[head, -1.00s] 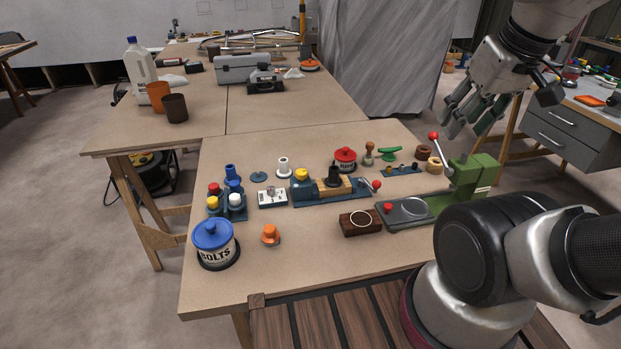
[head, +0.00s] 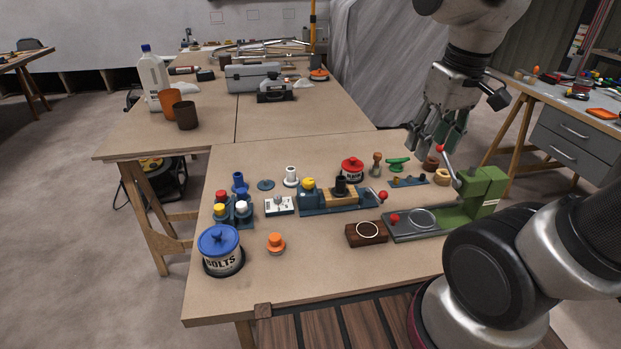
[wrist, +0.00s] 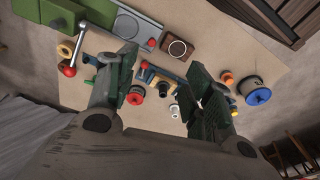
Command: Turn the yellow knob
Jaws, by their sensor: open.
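The yellow knob (head: 308,184) sits on top of the left end of a blue vise-like device (head: 330,206) on the near table. A second yellow-topped piece (head: 219,211) stands in the blue rack to its left. My gripper (head: 437,150) hangs above the table's back right, well to the right of the knob and apart from it. It is open and empty, fingers pointing down. In the wrist view the open fingers (wrist: 165,105) frame part of the table top, and the blue device shows between them. The knob cannot be told clearly there.
The green press (head: 475,200) with its red-tipped lever stands below my gripper. The red tin (head: 351,168), wooden block (head: 366,234), orange knob (head: 275,243), white switch box (head: 279,206) and blue bolts tin (head: 221,250) surround the device.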

